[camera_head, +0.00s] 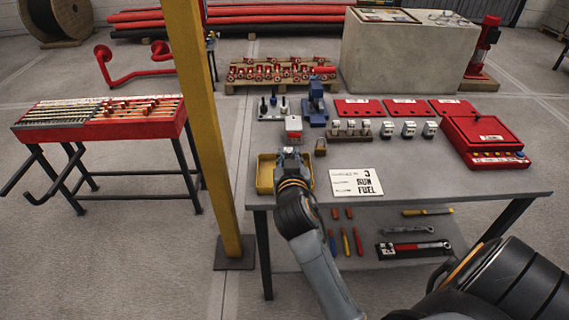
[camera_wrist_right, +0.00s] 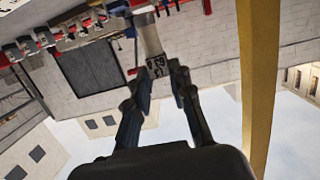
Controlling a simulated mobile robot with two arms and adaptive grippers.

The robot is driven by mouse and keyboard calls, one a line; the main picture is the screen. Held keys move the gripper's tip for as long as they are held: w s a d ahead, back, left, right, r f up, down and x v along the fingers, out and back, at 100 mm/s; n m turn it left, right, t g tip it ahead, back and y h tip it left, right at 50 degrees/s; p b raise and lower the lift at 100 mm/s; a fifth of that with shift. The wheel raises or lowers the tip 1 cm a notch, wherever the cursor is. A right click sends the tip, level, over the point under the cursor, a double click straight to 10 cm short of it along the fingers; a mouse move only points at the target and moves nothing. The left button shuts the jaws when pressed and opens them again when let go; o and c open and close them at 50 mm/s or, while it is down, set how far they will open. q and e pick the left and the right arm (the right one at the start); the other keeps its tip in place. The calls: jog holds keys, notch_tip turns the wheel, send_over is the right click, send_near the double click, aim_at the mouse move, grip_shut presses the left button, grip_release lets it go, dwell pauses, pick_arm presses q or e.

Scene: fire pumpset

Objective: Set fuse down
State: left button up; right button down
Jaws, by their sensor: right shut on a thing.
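My right gripper (camera_head: 289,153) is over the near left part of the workbench (camera_head: 440,181), at the yellow tray (camera_head: 264,175). In the right wrist view its fingers (camera_wrist_right: 155,84) are closed on the fuse (camera_wrist_right: 151,38), a pale grey cylinder with dark lettering near its lower end. The fuse projects beyond the fingertips. My left gripper is not in view.
A wooden rack (camera_head: 350,130) and several pale blocks stand farther right. A yellow post (camera_head: 205,120) rises close on the left.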

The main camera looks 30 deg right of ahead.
jog(key=w+d+f, duration=0.1)
jog(key=w+f, duration=0.1)
jog(key=f, duration=0.1)
jog(key=w+d+f, duration=0.1)
jog(key=w+f, duration=0.2)
jog(key=f, duration=0.1)
jog(key=w+d+f, duration=0.1)
jog(key=w+f, duration=0.1)
jog(key=f, duration=0.1)
jog(key=shift+w+d+f, duration=0.3)
jog(key=shift+w+d, duration=0.05)
jog(key=shift+d, duration=0.05)
jog(key=shift+f, duration=0.2)
jog(key=c, duration=1.2)
grip_release()
jog(key=shift+r, duration=0.1)
